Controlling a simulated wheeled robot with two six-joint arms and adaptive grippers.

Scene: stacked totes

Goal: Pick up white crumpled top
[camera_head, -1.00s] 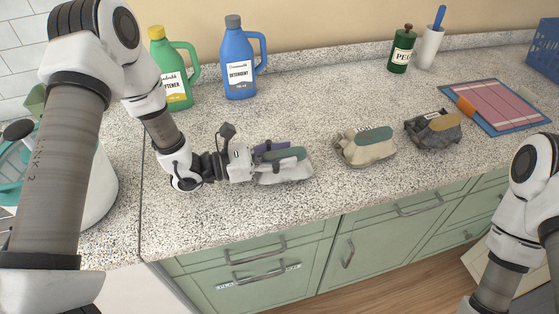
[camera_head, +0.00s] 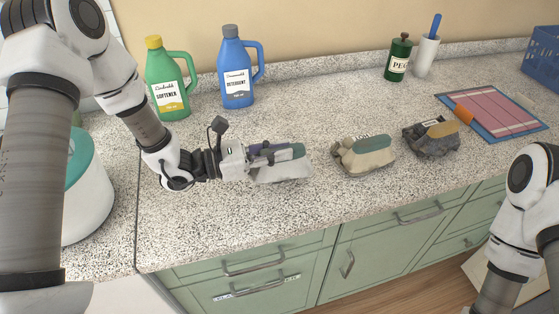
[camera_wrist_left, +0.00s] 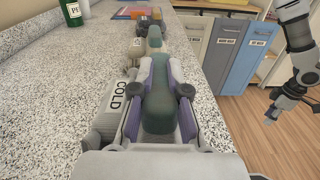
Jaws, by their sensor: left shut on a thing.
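The white crumpled top (camera_head: 281,174), whitish with a green patch on top, is in my left gripper (camera_head: 276,155) over the front-left of the counter. The gripper is shut on it and appears slightly raised. In the left wrist view, the top's dark green patch (camera_wrist_left: 157,95) lies between the purple-lined jaws, which hide part of it. My right arm is at the right of the head view, its gripper cut off. The right gripper shows small and dark in the left wrist view (camera_wrist_left: 284,108); its jaws are unclear.
A beige crumpled piece (camera_head: 368,160) and a dark grey one (camera_head: 436,145) lie to the right on the counter. Green softener (camera_head: 167,75) and blue detergent (camera_head: 237,75) bottles stand behind. Speckled counter between is clear.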

